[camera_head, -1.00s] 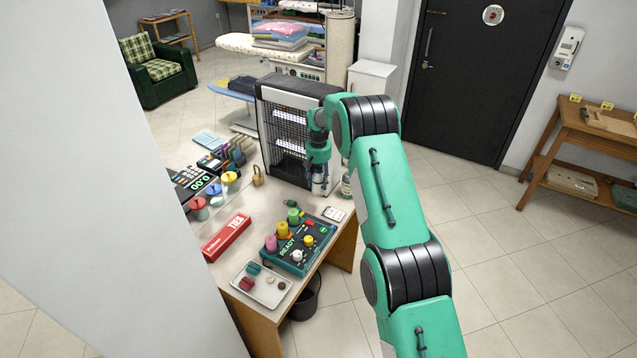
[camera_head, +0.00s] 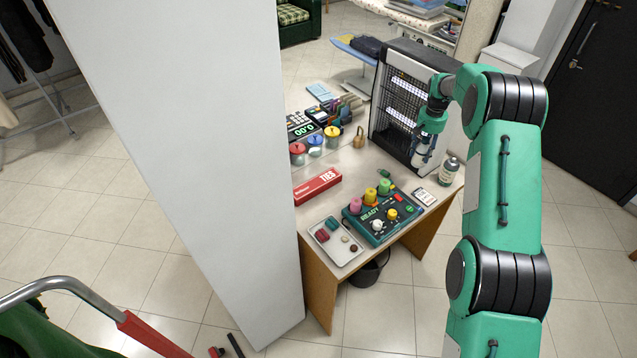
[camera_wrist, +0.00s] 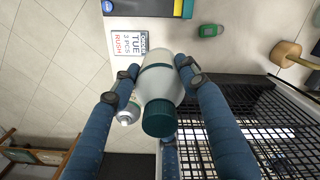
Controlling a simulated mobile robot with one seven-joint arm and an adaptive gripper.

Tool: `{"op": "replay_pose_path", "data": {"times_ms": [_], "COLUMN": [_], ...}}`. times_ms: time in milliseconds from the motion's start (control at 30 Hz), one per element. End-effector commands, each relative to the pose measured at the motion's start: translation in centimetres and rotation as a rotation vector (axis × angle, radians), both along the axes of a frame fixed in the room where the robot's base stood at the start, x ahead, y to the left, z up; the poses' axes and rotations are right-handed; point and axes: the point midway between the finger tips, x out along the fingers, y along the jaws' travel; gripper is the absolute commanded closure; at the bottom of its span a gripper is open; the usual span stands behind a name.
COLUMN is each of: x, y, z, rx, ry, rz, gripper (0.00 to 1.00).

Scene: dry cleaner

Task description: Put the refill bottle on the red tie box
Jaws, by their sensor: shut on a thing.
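The refill bottle (camera_wrist: 158,85), white with a teal cap, is between the two fingers of my gripper (camera_wrist: 160,75) in the wrist view. My gripper is shut on it. In the head view my gripper (camera_head: 424,138) is over the desk's right part, in front of the black grille unit, with the bottle (camera_head: 420,156) hanging below it, partly hidden by the fingers. The red tie box (camera_head: 317,187), marked TIES, lies flat at the desk's left edge, apart from the gripper. Its top looks clear.
A button panel with coloured knobs (camera_head: 378,222) and a small tray (camera_head: 335,245) lie in front. Another bottle (camera_head: 449,172) stands at the right edge. The grille unit (camera_head: 402,105) is behind. Jars (camera_head: 315,146) stand behind the box; a white partition (camera_head: 190,150) is left.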

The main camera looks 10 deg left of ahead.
Motion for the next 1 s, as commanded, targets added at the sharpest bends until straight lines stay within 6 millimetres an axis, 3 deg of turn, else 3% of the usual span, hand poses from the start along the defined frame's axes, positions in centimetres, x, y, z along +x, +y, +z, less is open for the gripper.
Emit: {"op": "replay_pose_path", "data": {"times_ms": [100, 367, 667, 1000], "x": [-0.1, -1.8, -6.5, -14.4], "y": [0.2, 6.0, 16.6, 27.8], "z": [1.8, 1.6, 1.7, 1.6], "rx": [0.000, 0.000, 0.000, 0.000], "ry": [0.000, 0.003, 0.002, 0.003], "rz": [0.000, -0.047, -0.145, -0.272], "gripper": [0.91, 0.91, 0.91, 0.91]}}
